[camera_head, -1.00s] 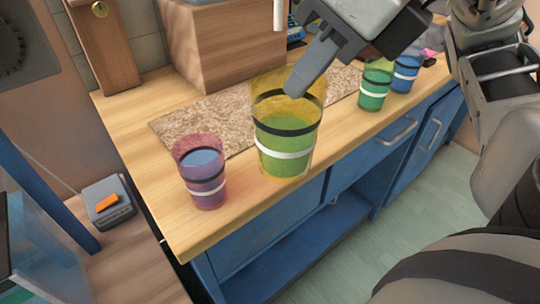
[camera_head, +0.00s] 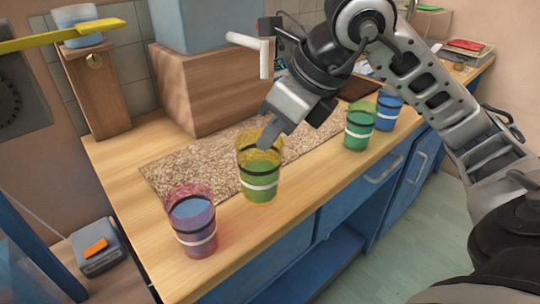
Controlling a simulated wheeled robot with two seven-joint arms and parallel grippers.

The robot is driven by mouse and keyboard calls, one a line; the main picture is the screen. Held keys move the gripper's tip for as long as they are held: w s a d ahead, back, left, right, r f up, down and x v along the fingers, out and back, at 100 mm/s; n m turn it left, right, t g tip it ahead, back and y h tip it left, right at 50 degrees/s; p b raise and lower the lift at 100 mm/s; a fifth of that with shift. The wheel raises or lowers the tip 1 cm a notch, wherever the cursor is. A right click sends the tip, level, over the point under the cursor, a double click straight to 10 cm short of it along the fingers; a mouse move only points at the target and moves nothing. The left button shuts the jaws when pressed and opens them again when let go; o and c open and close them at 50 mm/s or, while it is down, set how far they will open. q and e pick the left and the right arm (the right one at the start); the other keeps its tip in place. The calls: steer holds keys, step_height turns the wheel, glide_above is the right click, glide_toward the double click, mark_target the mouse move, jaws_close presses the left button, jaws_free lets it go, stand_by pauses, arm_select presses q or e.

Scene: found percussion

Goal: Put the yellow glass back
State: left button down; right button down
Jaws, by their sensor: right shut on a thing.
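The yellow glass (camera_head: 258,176) is see-through, with a dark band, a white band and greenish liquid inside. It is upright over the front part of the wooden counter, between the pink glass and the green glass; I cannot tell whether its base touches the wood. My right gripper (camera_head: 268,138) comes from the upper right and is shut on the yellow glass at its rim. One finger shows at the rim; the other is hidden. My left gripper is not in view.
A pink glass (camera_head: 193,222) stands to the left. A green glass (camera_head: 359,126) and a blue glass (camera_head: 387,109) stand to the right. A speckled mat (camera_head: 200,168) lies behind on the counter (camera_head: 120,165). A wooden box (camera_head: 200,95) stands at the back.

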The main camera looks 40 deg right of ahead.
mark_target(270, 152)
steer(key=f, duration=0.1)
steer(key=w+f, duration=0.1)
steer(key=f, duration=0.1)
steer(key=f+b, duration=0.1)
steer(key=shift+w+d+f, duration=0.2)
steer(key=shift+w+d, duration=0.15)
steer(key=shift+d, duration=0.05)
steer(key=shift+f, duration=0.35)
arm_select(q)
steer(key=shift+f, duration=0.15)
arm_select(e)
steer(key=shift+f, duration=0.1)
steer(key=shift+f+b, duration=0.15)
steer(key=shift+b, duration=0.15)
steer(key=c, duration=1.6)
jaws_free()
steer(key=shift+o, duration=0.2)
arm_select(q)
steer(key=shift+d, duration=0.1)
